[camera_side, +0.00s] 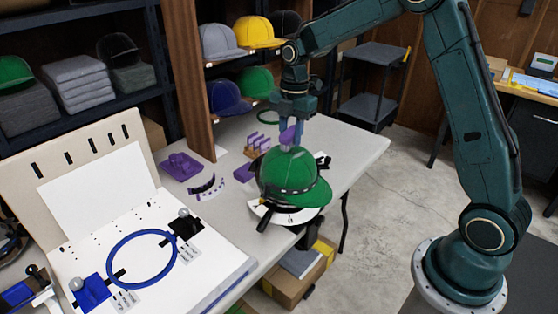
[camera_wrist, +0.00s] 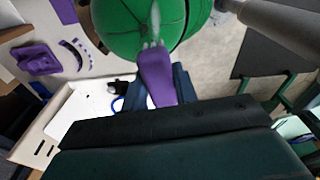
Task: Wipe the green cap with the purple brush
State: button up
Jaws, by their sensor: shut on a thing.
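The green cap (camera_side: 282,175) sits on a stand at the front right of the white table, with its brim toward the right. It fills the top middle of the wrist view (camera_wrist: 118,25). My gripper (camera_side: 291,128) is above the cap's crown, pointing down, and is shut on the purple brush (camera_wrist: 157,78). In the side view the brush (camera_side: 288,137) shows as a small purple piece at the top of the cap. In the wrist view its pale tip lies over the green crown. I cannot tell for sure whether it touches.
A purple holder (camera_side: 181,167) and a dark curved strip (camera_side: 208,187) lie left of the cap. A wooden rack (camera_side: 257,146) with purple pieces stands behind it. A blue hoop (camera_side: 142,260) is on the white board at front left. Shelves of caps (camera_side: 257,32) stand behind.

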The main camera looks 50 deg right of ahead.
aim_at(293, 158)
notch_tip(293, 158, down, 5)
jog(key=shift+f, duration=0.1)
jog(key=shift+d, duration=0.35)
jog(key=shift+c, duration=0.3)
jog(key=shift+d+f, duration=0.15)
jog(key=shift+d, duration=3.25)
jog(key=shift+a, duration=3.65)
jog(key=shift+a+r, duration=0.15)
jog(key=shift+r, duration=3.95)
jog(key=shift+w, duration=0.1)
